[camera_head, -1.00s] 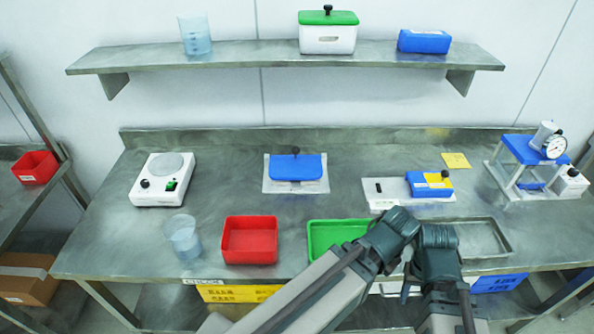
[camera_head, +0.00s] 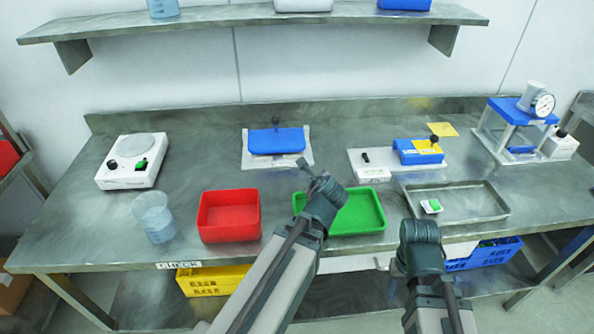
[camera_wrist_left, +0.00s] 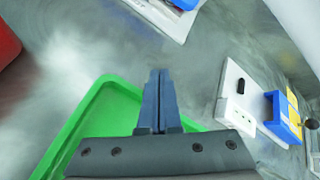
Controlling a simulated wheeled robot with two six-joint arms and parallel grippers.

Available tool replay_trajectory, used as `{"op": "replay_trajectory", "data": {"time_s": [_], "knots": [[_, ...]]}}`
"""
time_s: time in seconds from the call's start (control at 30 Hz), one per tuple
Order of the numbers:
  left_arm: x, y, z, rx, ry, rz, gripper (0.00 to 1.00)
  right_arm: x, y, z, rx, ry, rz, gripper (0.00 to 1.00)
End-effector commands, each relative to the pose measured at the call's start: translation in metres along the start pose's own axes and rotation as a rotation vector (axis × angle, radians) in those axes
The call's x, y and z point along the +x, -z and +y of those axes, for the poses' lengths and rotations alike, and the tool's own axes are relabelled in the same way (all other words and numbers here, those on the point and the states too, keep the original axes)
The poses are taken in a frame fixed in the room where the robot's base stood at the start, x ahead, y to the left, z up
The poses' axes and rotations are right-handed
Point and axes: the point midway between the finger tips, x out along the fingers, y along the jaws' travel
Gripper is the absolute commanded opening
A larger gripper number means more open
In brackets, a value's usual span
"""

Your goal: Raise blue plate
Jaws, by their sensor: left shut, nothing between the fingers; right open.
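A blue plate (camera_head: 276,141) with a black knob lies on a flat white base at the back middle of the bench. A corner of it shows at the top of the left wrist view (camera_wrist_left: 186,3). My left gripper (camera_head: 305,168) is shut and empty, above the back-left part of the green tray, in front of the white base and apart from it. Its closed fingers (camera_wrist_left: 157,92) point toward the base in the left wrist view. My right gripper (camera_head: 397,267) is small and partly hidden by its arm, low near the bench's front edge; it is open.
A red tray (camera_head: 229,239), a green tray (camera_head: 372,213) and a steel tray (camera_head: 492,203) line the front. A white scale (camera_head: 116,175) and a clear beaker (camera_head: 154,218) are left. A blue block (camera_head: 408,156) on a white base and a dial stand (camera_head: 481,137) are right.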

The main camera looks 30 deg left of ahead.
Motion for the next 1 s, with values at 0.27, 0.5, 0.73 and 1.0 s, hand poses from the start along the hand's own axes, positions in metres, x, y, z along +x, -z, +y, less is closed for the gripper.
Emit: {"op": "replay_trajectory", "data": {"time_s": [0.27, 0.5, 0.73, 1.0], "knots": [[0.038, -0.04, 0.001, 0.554, 0.121, -0.205, 0.0, 0.043, 0.003, -0.004, 0.0, 0.0, 0.0, 0.5], [0.041, -0.051, -0.002, 0.706, 0.138, -0.262, 0.0, 0.047, 0.003, -0.004, 0.0, 0.0, 0.0, 0.5], [0.053, -0.051, -0.004, 0.705, 0.139, -0.261, 0.0, 0.052, 0.003, -0.005, 0.0, 0.0, 0.0, 0.5], [0.092, -0.055, -0.011, 0.705, 0.141, -0.259, 0.0, 0.07, 0.004, -0.007, 0.0, 0.0, 0.0, 0.5]]}}
